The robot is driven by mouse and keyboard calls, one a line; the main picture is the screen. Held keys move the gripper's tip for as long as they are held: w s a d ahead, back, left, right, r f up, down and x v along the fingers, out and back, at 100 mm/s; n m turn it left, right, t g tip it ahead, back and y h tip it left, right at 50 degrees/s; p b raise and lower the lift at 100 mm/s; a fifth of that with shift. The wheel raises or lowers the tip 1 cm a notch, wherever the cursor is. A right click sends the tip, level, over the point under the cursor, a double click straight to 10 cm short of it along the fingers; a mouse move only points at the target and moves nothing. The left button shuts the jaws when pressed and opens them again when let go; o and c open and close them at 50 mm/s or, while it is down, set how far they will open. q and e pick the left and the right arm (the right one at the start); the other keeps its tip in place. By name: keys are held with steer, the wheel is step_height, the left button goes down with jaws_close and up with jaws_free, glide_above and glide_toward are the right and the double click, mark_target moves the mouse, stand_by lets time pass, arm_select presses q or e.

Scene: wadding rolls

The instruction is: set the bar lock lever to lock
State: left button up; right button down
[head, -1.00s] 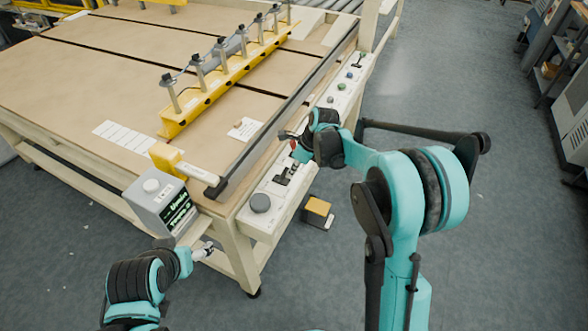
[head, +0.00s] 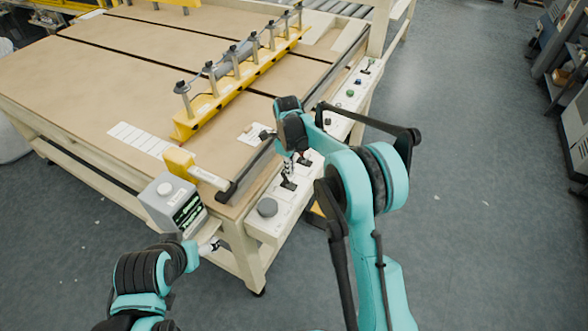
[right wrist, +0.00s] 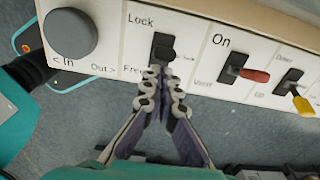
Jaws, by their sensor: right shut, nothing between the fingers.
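The bar lock lever (right wrist: 164,54) is a black lever on a black plate in the white control panel, between the word "Lock" above and "Free" below. In the head view the lever (head: 288,184) sits near the panel's front end. My right gripper (right wrist: 160,76) is shut and empty, its fingertips right at the lever's lower end; I cannot tell whether they touch. The fingertips hide part of the area beside "Free". My left gripper (head: 211,246) is at the table's front left corner, too small to read.
A round grey knob (right wrist: 70,33) is left of the lever. A red-handled switch (right wrist: 252,75) marked "On" and a yellow-handled switch (right wrist: 301,103) are to its right. A grey box with green display (head: 172,204) stands on the table corner.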

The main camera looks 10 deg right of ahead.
arm_select(q)
steer(key=shift+r, duration=0.25)
arm_select(e)
steer(key=shift+w+a, duration=0.15)
steer(key=shift+a, duration=0.05)
steer(key=shift+a, duration=0.1)
steer(key=shift+d, duration=0.25)
arm_select(q)
steer(key=r+p, duration=0.1)
steer(key=s+a+r+p, duration=0.1)
steer(key=p, duration=0.1)
steer(key=r+p, duration=0.1)
steer(key=r, duration=0.1)
steer(key=shift+s+a, duration=0.15)
steer(key=shift+s, duration=0.1)
arm_select(e)
step_height(320, 180, up, 11)
steer(key=s+d, duration=0.1)
steer(key=d, duration=0.1)
steer(key=shift+s, duration=0.3)
steer(key=shift+r, duration=0.15)
